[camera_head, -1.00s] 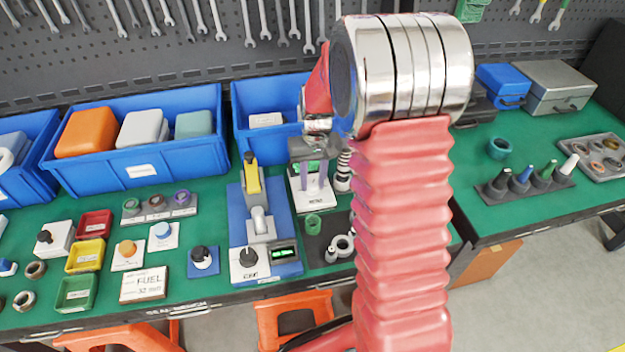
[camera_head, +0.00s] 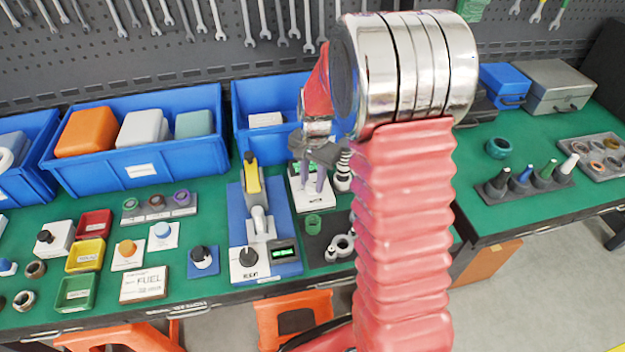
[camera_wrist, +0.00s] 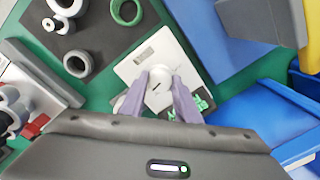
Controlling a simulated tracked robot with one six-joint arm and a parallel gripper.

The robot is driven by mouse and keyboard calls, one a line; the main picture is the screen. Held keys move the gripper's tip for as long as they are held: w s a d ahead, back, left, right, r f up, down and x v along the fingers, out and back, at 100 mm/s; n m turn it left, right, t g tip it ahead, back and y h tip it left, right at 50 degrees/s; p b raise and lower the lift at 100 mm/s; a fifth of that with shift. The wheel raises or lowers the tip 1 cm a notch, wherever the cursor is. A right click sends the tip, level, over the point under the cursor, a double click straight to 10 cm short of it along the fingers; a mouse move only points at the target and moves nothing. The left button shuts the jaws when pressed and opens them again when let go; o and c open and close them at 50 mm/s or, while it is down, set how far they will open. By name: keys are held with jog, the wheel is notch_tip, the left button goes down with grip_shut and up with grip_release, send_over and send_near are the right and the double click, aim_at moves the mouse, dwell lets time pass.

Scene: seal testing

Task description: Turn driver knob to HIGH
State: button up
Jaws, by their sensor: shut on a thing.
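The driver is a white box (camera_head: 318,203) with a dark display on the bench, below my gripper (camera_head: 312,184) in the head view. In the wrist view its pale top face (camera_wrist: 140,68) carries a small printed label, and a round white knob (camera_wrist: 160,73) stands on it. My gripper's two purple fingers (camera_wrist: 159,92) are shut on this knob, one on each side. A dark mark shows on the knob, but I cannot read its setting. Green display segments (camera_wrist: 202,103) show partly beside the right finger. The fingers and palm hide part of the box.
A blue-based tester (camera_head: 237,215) with a yellow lever, dark knob and green display stands left of the driver. A dark mat (camera_head: 318,250) with rings lies in front. Blue bins (camera_head: 140,168) stand behind. A spring-like post (camera_head: 343,172) is close on the right.

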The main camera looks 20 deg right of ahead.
aim_at(314, 184)
jog(key=shift+w+m, duration=0.1)
jog(key=shift+m, duration=0.2)
jog(key=o, duration=1)
jog(key=shift+o, duration=0.2)
notch_tip(314, 184, up, 14)
jog(key=shift+s+d, duration=0.15)
jog(key=shift+s, duration=0.15)
jog(key=shift+f, duration=0.15)
